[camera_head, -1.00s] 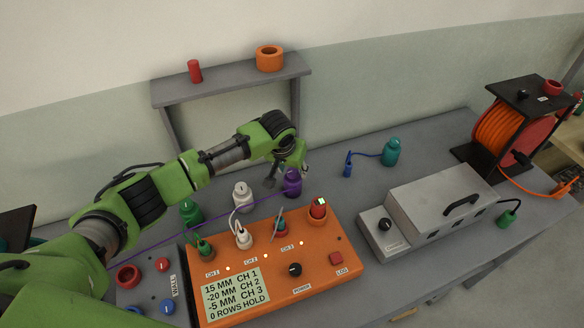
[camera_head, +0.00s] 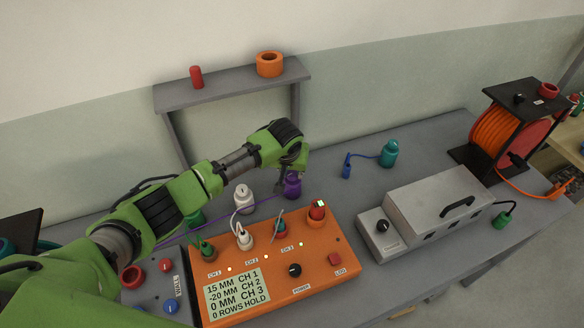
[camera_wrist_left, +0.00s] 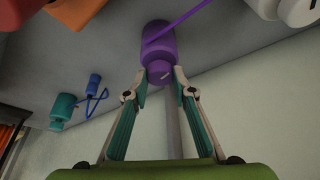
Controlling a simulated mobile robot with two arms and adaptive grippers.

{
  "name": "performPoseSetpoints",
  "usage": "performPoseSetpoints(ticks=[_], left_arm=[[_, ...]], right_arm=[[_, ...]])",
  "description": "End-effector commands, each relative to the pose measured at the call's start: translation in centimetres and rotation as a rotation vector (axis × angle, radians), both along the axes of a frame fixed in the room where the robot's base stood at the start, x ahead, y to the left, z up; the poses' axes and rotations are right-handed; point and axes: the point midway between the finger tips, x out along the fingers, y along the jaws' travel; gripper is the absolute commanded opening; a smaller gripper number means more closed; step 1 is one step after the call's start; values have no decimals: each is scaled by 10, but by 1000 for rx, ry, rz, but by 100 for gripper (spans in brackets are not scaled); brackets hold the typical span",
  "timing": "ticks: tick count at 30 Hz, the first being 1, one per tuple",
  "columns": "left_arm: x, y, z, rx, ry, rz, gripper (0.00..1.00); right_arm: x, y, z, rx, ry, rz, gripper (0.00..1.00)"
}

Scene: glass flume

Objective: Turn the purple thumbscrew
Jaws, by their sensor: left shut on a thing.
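The purple device (camera_head: 293,187) stands on the grey bench behind the orange box, a thin purple cable running from it. In the left wrist view its round body (camera_wrist_left: 158,42) shows, with the purple thumbscrew (camera_wrist_left: 160,71) on its near end, a pale line mark on its face. My left gripper (camera_wrist_left: 161,76) is shut on the thumbscrew, one fingertip on each side. In the head view the gripper (camera_head: 293,172) comes down onto the device from above and partly hides it. My right gripper is not in view.
The orange box (camera_head: 284,290) in front has a display (camera_head: 237,297) reading 15, -20 and 0 MM. A white bottle (camera_head: 243,198) stands left of the purple device. A teal bottle (camera_head: 389,153) and a grey metal case (camera_head: 445,210) are to the right. A shelf (camera_head: 225,90) stands behind.

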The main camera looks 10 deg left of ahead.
Motion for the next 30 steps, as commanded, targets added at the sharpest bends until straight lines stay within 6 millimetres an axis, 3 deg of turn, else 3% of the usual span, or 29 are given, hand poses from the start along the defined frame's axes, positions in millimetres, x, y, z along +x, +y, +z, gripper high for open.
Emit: performPoseSetpoints(ticks=[9, 10, 11, 12, 23, 30], left_arm=[[-1, 0, -1, -1, 2, 12, 3], [-1, 0, -1, 0, 2, 11, 32], [-1, 0, -1, 0, 2, 11, 40], [-1, 0, -1, 0, 2, 11, 41], [-1, 0, 1, -1, 0, 9, 41], [-10, -1, 25, -2, -2, 8, 41]], right_arm=[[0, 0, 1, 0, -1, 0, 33], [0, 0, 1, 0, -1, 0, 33], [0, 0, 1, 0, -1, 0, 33], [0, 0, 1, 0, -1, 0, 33], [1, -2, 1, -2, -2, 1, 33], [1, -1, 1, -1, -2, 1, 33]])
